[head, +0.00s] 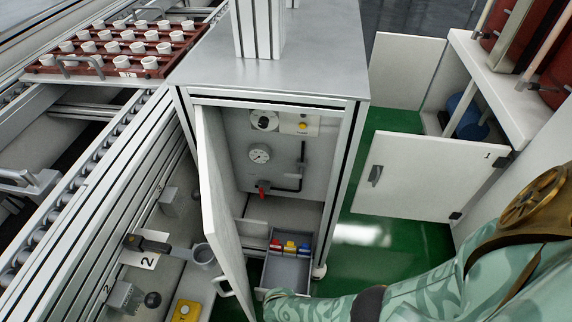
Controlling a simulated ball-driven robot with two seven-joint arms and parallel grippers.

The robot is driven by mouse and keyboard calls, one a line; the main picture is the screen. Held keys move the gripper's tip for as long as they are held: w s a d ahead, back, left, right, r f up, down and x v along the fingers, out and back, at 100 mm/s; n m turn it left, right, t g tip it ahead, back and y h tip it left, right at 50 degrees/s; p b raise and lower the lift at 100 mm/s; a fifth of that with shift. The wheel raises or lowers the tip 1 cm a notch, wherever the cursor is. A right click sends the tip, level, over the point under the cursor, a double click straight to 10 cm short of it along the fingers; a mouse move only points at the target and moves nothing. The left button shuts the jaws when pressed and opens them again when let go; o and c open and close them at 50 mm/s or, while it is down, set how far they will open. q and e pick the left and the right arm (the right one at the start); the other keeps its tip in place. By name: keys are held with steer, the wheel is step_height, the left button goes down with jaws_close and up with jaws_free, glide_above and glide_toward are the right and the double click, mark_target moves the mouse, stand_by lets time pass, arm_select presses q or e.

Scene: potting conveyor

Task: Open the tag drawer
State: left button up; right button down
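The tag drawer (288,270) is a grey open-topped tray low in the cabinet, below the gauge panel. It stands out from the cabinet, with its inside showing. Red, yellow and blue tags (290,246) lie in a row at its back. My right arm, in patterned pale green, comes in from the right and ends at the drawer's front edge. Its end covers part of the drawer front, and its fingers cannot be made out, so I cannot tell whether they grip it. My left gripper is not in view.
The cabinet door (222,190) stands open left of the drawer. A gauge (260,153) and red-handled valve (263,188) are above. A roller conveyor (90,175) with a tray of white pots (150,63) is left. Green floor (385,245) lies right, beside an open white door (425,175).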

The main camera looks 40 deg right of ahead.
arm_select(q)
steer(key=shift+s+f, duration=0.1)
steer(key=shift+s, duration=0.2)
arm_select(e)
steer(key=shift+s+a, duration=0.3)
steer(key=shift+a, duration=0.05)
steer(key=c, duration=1.5)
jaws_free()
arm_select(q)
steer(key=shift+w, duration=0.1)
